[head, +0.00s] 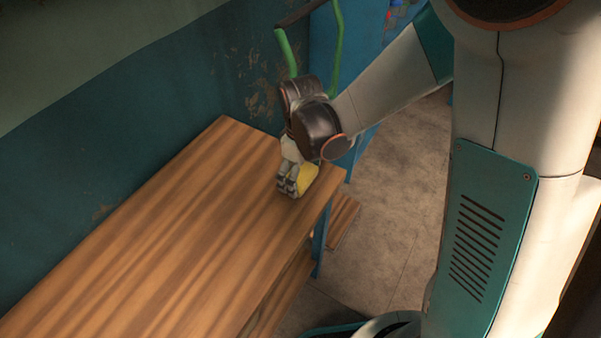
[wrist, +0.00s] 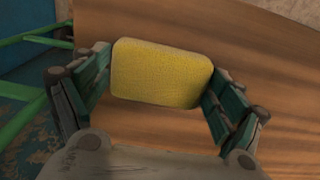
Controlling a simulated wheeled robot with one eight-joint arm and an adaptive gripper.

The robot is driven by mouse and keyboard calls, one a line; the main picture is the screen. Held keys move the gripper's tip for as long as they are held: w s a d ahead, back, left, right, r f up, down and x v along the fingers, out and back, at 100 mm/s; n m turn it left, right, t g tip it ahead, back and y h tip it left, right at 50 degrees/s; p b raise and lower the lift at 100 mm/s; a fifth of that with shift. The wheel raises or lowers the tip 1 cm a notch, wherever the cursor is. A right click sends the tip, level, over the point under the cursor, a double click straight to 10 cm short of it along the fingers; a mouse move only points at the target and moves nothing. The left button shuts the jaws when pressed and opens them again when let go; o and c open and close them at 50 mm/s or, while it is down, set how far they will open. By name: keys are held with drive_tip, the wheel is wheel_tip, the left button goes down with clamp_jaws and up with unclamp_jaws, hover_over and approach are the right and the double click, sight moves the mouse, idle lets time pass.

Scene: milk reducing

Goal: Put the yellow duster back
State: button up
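The yellow duster (wrist: 160,73) is a rounded rectangular block in the wrist view, lying between the two green-padded fingers of my gripper (wrist: 160,85). Both fingers meet its left and right edges, so my gripper is shut on it. In the head view, my gripper (head: 290,184) points down at the right end of the wooden table (head: 150,250), and the yellow duster (head: 309,179) shows beside the fingers, partly hidden by them. It is at or just above the table top; I cannot tell whether it touches the wood.
The rest of the table top is clear. A teal wall (head: 150,120) runs behind it. A green-framed object (head: 337,45) and a blue cabinet (head: 365,30) stand beyond the table's far right end. Bare floor (head: 385,200) lies to the right.

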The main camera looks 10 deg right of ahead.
sight(301, 174)
idle(0.4)
wheel_tip(301, 174, up, 12)
drive_tip(key=p, duration=0.4)
